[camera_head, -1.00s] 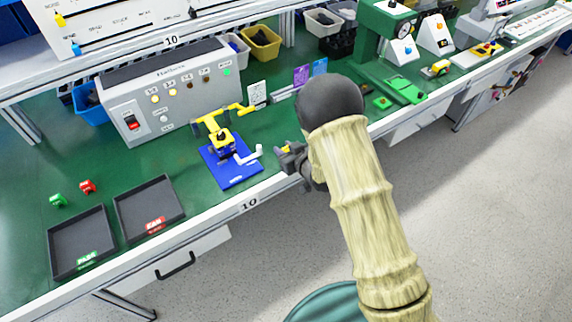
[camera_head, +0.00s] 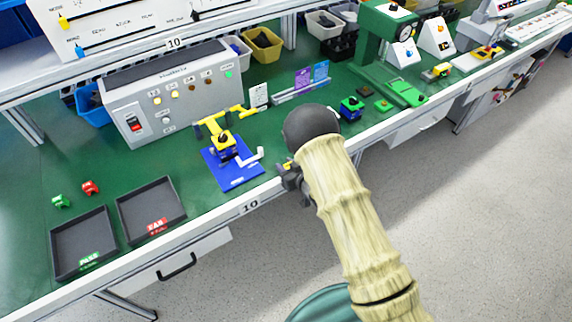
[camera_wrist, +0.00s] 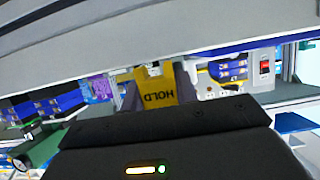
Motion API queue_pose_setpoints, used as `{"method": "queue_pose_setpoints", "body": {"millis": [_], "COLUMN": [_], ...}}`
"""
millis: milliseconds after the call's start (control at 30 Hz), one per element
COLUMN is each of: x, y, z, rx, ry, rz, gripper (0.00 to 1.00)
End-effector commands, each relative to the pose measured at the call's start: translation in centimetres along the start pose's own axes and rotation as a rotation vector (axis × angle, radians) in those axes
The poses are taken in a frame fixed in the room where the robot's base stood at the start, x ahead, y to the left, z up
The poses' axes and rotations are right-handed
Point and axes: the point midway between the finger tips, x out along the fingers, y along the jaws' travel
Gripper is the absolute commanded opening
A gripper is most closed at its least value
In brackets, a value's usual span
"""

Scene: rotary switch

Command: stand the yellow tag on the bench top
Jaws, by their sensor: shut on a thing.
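The yellow tag (camera_wrist: 157,84) shows in the wrist view with the word HOLD upside down in the picture. My gripper (camera_head: 286,174) is shut on it. In the head view only a small yellow bit of the tag (camera_head: 288,164) shows; my gripper and arm hide the rest. My gripper is at the front edge of the green bench top (camera_head: 125,165), right of the blue fixture plate. I cannot tell whether the tag touches the bench.
The blue plate (camera_head: 236,178) carries a rotary switch with a yellow clamp and a white crank close left of my gripper. Two dark trays (camera_head: 122,212) lie farther left. A grey test box (camera_head: 190,70) stands behind. Another blue-green switch (camera_head: 351,107) stands right of my arm.

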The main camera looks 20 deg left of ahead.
Motion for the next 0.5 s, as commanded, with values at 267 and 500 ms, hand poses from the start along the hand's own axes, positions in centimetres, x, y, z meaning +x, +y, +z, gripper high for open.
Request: {"method": "queue_pose_setpoints", "body": {"millis": [267, 500], "x": [0.14, 0.12], "y": [-0.09, -0.09], "z": [0.18, 0.15], "rx": [-0.001, -0.001], "ry": [0.001, 0.001], "rz": [-0.001, -0.001], "gripper": [0.08, 0.51]}}
